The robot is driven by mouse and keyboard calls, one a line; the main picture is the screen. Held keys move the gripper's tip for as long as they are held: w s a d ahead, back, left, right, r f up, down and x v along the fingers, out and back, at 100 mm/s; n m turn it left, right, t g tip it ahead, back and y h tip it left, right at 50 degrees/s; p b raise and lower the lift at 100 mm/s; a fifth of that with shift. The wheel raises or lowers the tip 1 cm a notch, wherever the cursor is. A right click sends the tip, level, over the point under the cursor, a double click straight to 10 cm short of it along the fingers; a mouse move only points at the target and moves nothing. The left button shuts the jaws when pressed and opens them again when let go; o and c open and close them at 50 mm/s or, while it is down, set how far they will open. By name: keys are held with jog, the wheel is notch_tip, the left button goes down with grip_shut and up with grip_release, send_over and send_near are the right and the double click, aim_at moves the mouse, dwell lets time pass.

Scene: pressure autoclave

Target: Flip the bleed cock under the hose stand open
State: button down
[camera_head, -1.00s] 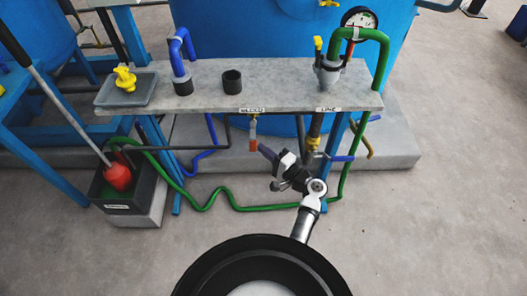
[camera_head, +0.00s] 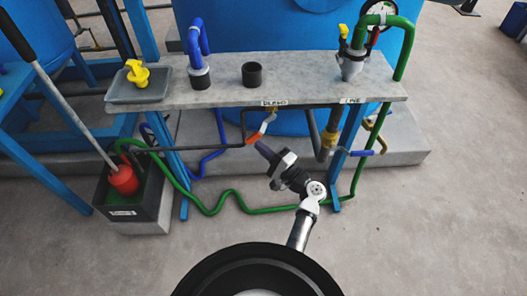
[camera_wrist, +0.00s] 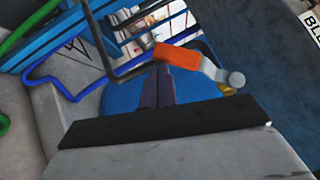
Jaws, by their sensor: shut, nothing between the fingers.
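The bleed cock's orange-tipped lever (camera_head: 254,139) hangs under the front edge of the hose stand's grey top (camera_head: 225,83), beneath a white label. The lever slants down to the left from its pivot. In the wrist view the orange grip (camera_wrist: 177,56) lies just beyond my fingertips, with the silver lever running right to a round end. My gripper (camera_head: 260,146) is shut and empty, its dark purple fingers pointing up-left just below and right of the orange grip. The fingertips (camera_wrist: 158,75) appear at or very near the grip; I cannot tell whether they touch.
A blue-handled valve (camera_head: 358,152) sits on the pipe right of the lever. A green hose (camera_head: 232,197) loops low under the stand. A black box (camera_head: 130,195) with a red float stands at left. Blue stand legs flank the space; the floor in front is clear.

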aim_at(248, 143)
jog(key=a, duration=0.1)
jog(key=a+r, duration=0.1)
jog(key=a, duration=0.1)
jog(key=shift+r, duration=0.3)
jog(key=shift+m+t, duration=0.5)
jog(key=shift+m, duration=0.2)
jog(key=shift+a+r, duration=0.75)
jog(key=shift+r, duration=0.2)
jog(key=shift+a+r, duration=0.7)
jog(key=shift+r, duration=0.35)
jog(key=s+d, duration=1)
jog(key=s, duration=0.1)
jog(key=shift+f, duration=0.45)
